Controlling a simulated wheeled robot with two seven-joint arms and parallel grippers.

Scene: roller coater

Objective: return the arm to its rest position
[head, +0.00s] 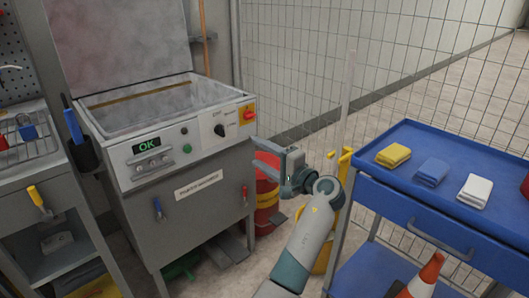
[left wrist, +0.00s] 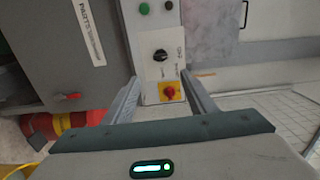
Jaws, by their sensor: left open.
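My left gripper (head: 258,153) is open and empty, held in front of the right side of the grey machine (head: 190,195). Its two fingers point toward the machine's control panel. In the left wrist view the open fingers (left wrist: 162,88) frame the red switch (left wrist: 169,92) on its yellow plate, with a black rotary knob (left wrist: 161,56) beyond. The fingers appear apart from the switch. In the head view the red switch (head: 249,115) shows just above the gripper, and the display (head: 146,145) reads OK in green. My right gripper is not in view.
A blue cart (head: 420,150) with folded yellow, blue and white cloths stands at right, close to my arm. A red and yellow bin (head: 266,198) stands behind the gripper. A wire fence (head: 395,60) closes the back. A grey workbench (head: 30,170) stands at left.

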